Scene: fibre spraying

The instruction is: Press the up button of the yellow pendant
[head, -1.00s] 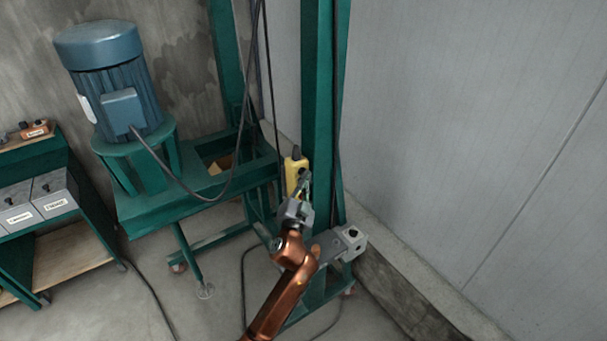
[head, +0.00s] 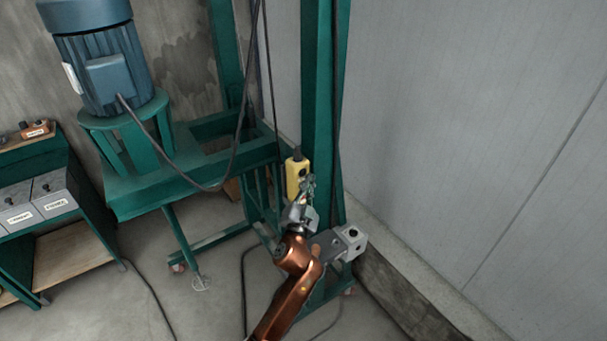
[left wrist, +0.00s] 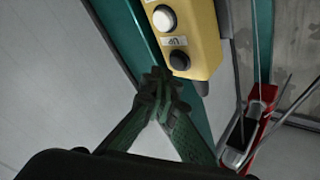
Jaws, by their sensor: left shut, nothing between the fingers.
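The yellow pendant (head: 292,180) hangs on a dark cable beside the green upright in the head view. In the left wrist view, the pendant (left wrist: 204,42) shows a white round button (left wrist: 164,18), a black button (left wrist: 180,60) and an upside-down "UP" label (left wrist: 175,42) between them. My left gripper (head: 310,184) is at the lower part of the pendant, its fingers together and empty. In the left wrist view its fingertips (left wrist: 159,82) are just below the black button in the picture. I cannot tell whether they touch the pendant.
A blue motor (head: 106,65) stands on a green platform (head: 150,195) left of the pendant. Green uprights (head: 320,90) stand close to my left arm. A grey wall (head: 470,120) is on the right. A bench (head: 70,260) with grey boxes stands on the left.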

